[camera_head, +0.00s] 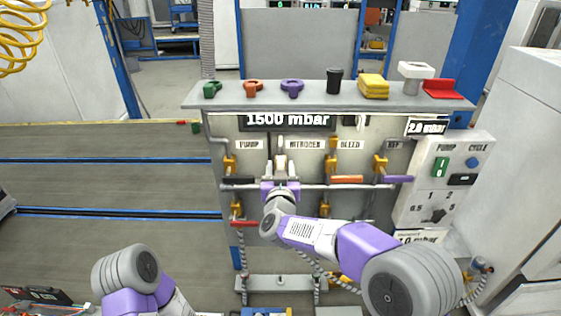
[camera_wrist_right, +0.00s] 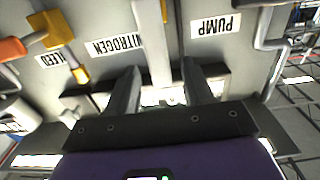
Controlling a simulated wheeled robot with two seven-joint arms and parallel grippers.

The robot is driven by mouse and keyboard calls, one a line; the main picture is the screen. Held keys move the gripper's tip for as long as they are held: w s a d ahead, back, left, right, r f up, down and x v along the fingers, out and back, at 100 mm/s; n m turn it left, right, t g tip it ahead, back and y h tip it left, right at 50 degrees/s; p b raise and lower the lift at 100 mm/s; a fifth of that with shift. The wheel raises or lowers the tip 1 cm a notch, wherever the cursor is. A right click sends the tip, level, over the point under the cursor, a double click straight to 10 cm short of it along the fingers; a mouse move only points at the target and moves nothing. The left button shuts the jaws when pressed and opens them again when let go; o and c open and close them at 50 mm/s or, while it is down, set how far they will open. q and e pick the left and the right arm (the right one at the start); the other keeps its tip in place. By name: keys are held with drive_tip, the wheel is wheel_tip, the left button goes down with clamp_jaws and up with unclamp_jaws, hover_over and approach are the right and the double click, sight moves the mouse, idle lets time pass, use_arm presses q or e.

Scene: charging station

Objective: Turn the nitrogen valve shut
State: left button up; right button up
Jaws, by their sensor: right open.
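The nitrogen valve is on the grey panel (camera_head: 395,155), just left of the NITROGEN label (camera_head: 305,145). A pale upright bar (camera_head: 280,144), which looks like its handle, shows above my right gripper (camera_head: 281,168). The gripper hides the rest of the valve. In the right wrist view, which is upside down to the panel, the open right gripper (camera_wrist_right: 162,88) has one finger on each side of the pale bar (camera_wrist_right: 150,40). I cannot tell whether either finger touches it. My left arm shows at the bottom left; its gripper is out of view.
A black lever (camera_head: 239,180) is close on the left, an orange lever (camera_head: 346,179) and a purple lever (camera_head: 398,179) on the right. A red lever (camera_head: 244,223) is lower left. The shelf (camera_head: 215,97) above carries several coloured handles. A switch box (camera_head: 440,180) stands at right.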

drive_tip(key=shift+w, duration=1.45)
clamp_jaws()
